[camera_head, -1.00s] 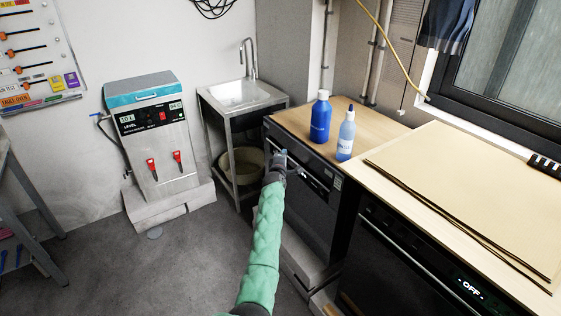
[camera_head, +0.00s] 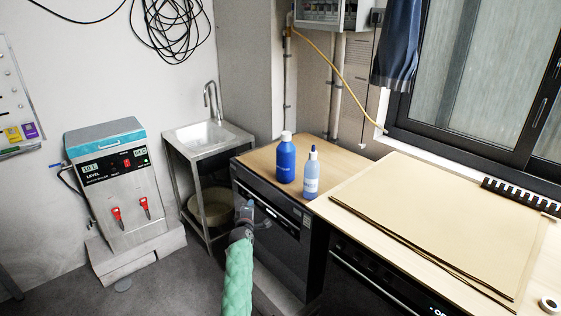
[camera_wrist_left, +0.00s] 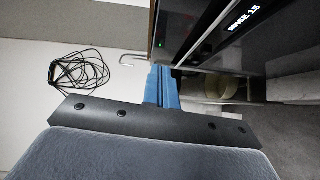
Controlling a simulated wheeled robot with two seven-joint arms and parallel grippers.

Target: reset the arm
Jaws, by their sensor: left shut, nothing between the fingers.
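My left gripper (camera_head: 248,205) is at the end of my green-sleeved arm, in front of the upper left part of a dark front-loading appliance (camera_head: 283,245). Its blue fingers (camera_wrist_left: 161,86) are shut together with nothing between them in the left wrist view. The appliance's panel also shows in that view (camera_wrist_left: 200,30), with a lit display that reads "RINSE 15". In the head view the gripper overlaps the appliance's front, and I cannot tell whether it touches it. My right gripper is in neither view.
A blue bottle (camera_head: 286,160) and a clear-blue bottle (camera_head: 311,174) stand on the wooden top. A steel sink (camera_head: 208,138) is behind left, and a water heater (camera_head: 118,190) stands farther left. A second dark appliance (camera_head: 352,285) is at right. Floor at lower left is clear.

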